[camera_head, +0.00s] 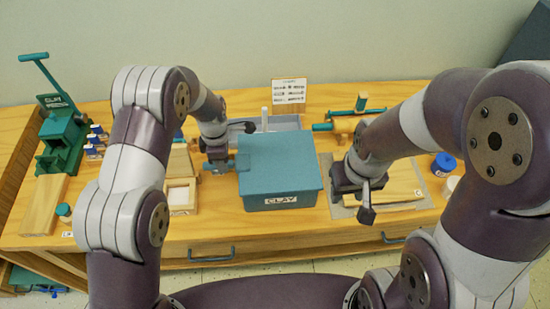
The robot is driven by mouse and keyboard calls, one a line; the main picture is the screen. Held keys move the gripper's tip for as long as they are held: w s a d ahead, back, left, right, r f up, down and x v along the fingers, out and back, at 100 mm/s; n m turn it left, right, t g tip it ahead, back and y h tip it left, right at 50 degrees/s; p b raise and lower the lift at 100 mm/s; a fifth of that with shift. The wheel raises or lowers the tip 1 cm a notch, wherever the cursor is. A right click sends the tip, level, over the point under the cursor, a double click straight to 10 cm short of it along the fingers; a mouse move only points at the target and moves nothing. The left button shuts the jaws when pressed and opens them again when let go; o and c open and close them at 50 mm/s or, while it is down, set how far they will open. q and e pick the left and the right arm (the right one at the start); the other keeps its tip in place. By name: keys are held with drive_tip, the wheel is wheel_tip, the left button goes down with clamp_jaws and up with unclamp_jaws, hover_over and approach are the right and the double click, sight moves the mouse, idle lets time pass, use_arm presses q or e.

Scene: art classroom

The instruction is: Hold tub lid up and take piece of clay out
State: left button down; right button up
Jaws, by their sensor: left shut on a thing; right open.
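The clay tub (281,203) is a teal box labelled CLAY on its front, in the middle of the bench. Its teal lid (280,160) covers the top, and I cannot tell whether it is slightly raised. My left gripper (226,167) is at the lid's left edge, shut on the lid there. The contact is small and partly hidden by the gripper. My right gripper (364,203) is open and empty, to the right of the tub and over a board. No piece of clay shows; the inside of the tub is hidden.
A green clay press (62,135) stands at the far left beside small bottles (95,140). A wooden box (181,195) is left of the tub. A grey tray (285,123) and a card (289,92) are behind it. A blue-lidded jar (444,164) is at right.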

use_arm(q)
drive_tip(key=shift+w+r+p, duration=0.25)
drive_tip(key=shift+r+p, duration=0.35)
drive_tip(key=shift+r, duration=0.35)
drive_tip(key=shift+w+r+p, duration=0.25)
drive_tip(key=shift+r+p, duration=0.35)
drive_tip(key=shift+r, duration=0.35)
drive_tip(key=w+r+p, duration=0.3)
drive_tip(key=w+r, duration=0.3)
drive_tip(key=w, duration=0.1)
drive_tip(key=shift+w, duration=0.15)
